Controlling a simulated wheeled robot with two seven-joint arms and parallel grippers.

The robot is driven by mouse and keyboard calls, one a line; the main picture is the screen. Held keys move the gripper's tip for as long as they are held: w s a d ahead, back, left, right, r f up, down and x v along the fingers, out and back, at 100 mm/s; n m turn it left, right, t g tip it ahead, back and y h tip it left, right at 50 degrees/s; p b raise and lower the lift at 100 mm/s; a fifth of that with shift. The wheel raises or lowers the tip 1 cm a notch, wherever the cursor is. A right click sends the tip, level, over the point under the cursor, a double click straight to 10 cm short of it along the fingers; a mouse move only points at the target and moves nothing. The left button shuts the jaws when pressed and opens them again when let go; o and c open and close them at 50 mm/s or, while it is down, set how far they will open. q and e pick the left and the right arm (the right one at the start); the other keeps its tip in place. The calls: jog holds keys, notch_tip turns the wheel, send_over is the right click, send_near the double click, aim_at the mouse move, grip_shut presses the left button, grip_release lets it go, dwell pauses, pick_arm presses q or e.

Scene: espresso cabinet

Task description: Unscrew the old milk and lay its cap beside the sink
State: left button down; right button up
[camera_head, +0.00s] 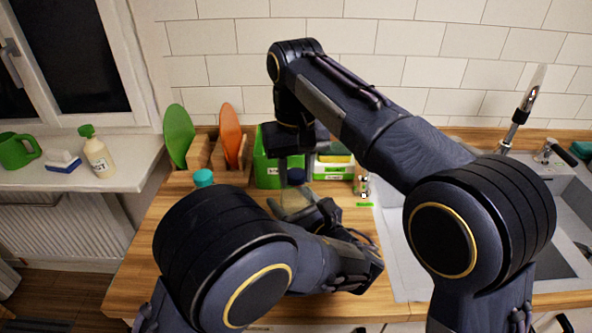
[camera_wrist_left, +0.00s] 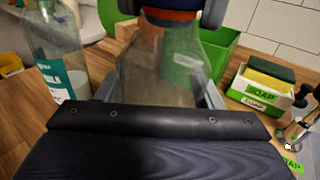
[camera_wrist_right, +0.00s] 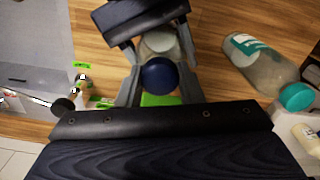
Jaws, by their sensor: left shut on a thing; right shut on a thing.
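A clear bottle (camera_head: 293,199) stands over the counter near the sink. My left gripper (camera_wrist_left: 160,85) is shut around its see-through body (camera_wrist_left: 155,68) from the side. A dark blue cap (camera_wrist_right: 158,75) is at the top of the bottle. My right gripper (camera_wrist_right: 158,80) is shut on this cap from above. Whether the cap is loose on the neck cannot be told. The sink (camera_head: 402,265) lies to the right of the bottle. A second bottle with a teal cap (camera_wrist_right: 297,97) and a milk label stands to the left; its cap (camera_head: 203,177) shows above my left arm.
A green bin (camera_head: 265,170) and a soap caddy (camera_head: 333,171) stand behind the bottle. The soap caddy also shows in the left wrist view (camera_wrist_left: 262,92). Cutting boards (camera_head: 179,135) stand at the back left. A small green label (camera_wrist_right: 82,64) lies beside the sink.

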jog(key=o, duration=1.1)
jog(key=shift+c, duration=0.2)
notch_tip(320, 180, up, 4)
jog(key=shift+r, duration=0.25)
jog(key=shift+c, duration=0.4)
jog(key=shift+w+d+r+m, duration=0.1)
jog(key=shift+w+r+m, duration=0.05)
jog(key=shift+r+m, duration=1.25)
jog(key=shift+r, duration=0.15)
jog(key=shift+s+f, duration=0.2)
jog(key=shift+f, duration=3.65)
